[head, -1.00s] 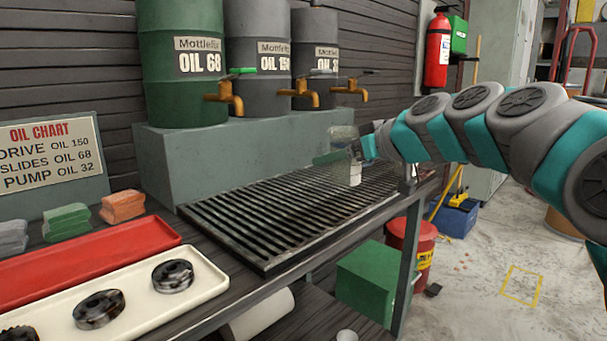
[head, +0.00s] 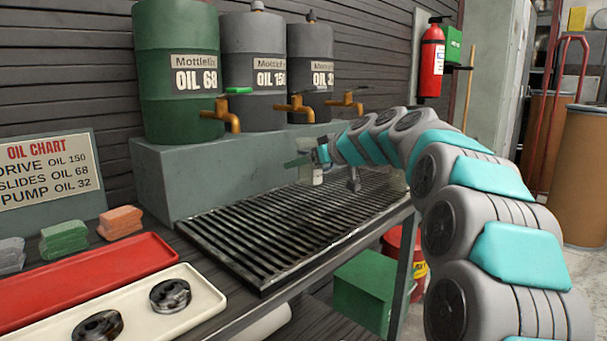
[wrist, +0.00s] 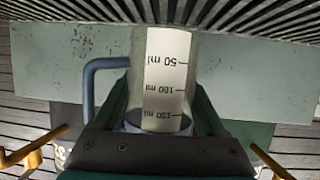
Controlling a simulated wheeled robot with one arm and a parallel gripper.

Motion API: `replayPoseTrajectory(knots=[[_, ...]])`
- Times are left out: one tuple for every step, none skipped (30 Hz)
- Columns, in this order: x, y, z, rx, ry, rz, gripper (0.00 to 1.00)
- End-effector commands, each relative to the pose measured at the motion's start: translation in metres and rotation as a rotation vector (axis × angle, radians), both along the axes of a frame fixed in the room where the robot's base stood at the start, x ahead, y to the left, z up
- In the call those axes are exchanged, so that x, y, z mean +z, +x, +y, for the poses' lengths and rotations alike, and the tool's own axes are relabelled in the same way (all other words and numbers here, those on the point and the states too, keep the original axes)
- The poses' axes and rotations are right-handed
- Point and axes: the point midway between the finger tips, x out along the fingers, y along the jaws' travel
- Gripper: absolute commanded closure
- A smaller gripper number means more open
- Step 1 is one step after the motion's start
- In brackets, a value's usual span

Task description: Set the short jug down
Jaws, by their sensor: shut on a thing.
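The short jug (wrist: 165,75) is a clear vessel with a blue-grey handle and a white scale reading 50, 100 and 150 ml. My gripper (head: 312,159) is shut on it; the dark jaws show on both sides of it in the wrist view (wrist: 160,115). In the head view the jug's white label (head: 318,177) shows below my gripper, over the back part of the black drip grate (head: 262,232). The slats also show at the top of the wrist view (wrist: 240,18). I cannot tell whether the jug's base touches the grate.
Brass taps of the OIL 68 (head: 222,114), OIL 150 (head: 295,107) and OIL 32 (head: 347,102) drums overhang the grate. The front left grate is bare. A red tray (head: 85,272) and a cream tray with dark gears (head: 205,312) lie at left.

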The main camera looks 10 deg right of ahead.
Motion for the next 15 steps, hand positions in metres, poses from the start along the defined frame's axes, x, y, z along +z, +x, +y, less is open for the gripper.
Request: replayPoseTrajectory(knots=[[-0.001, 0.001, 0.0, 0.0, 0.0, 0.0, 0.91], [-0.004, 0.001, 0.0, 0.001, 0.001, 0.002, 0.91], [-0.008, 0.0, 0.001, 0.001, 0.002, 0.002, 0.91], [-0.012, 0.0, 0.001, 0.002, 0.002, 0.002, 0.91], [-0.015, 0.0, 0.001, 0.001, 0.002, 0.001, 0.91], [-0.019, 0.0, 0.0, 0.001, 0.002, 0.0, 0.91], [-0.023, 0.0, 0.0, -0.001, 0.002, 0.0, 0.91], [-0.026, 0.0, 0.0, 0.0, 0.001, 0.0, 0.91], [-0.03, 0.0, 0.001, 0.0, 0.001, 0.0, 0.91], [-0.032, 0.0, 0.001, 0.001, 0.001, 0.001, 0.91], [-0.034, 0.0, 0.001, 0.001, 0.001, 0.001, 0.91], [-0.034, 0.0, 0.001, 0.001, 0.0, 0.0, 0.91], [-0.035, 0.0, 0.001, 0.001, 0.0, -0.001, 0.91], [-0.035, 0.0, 0.001, 0.001, 0.0, -0.001, 0.91], [-0.034, 0.0, 0.001, 0.001, -0.001, -0.002, 0.91]])
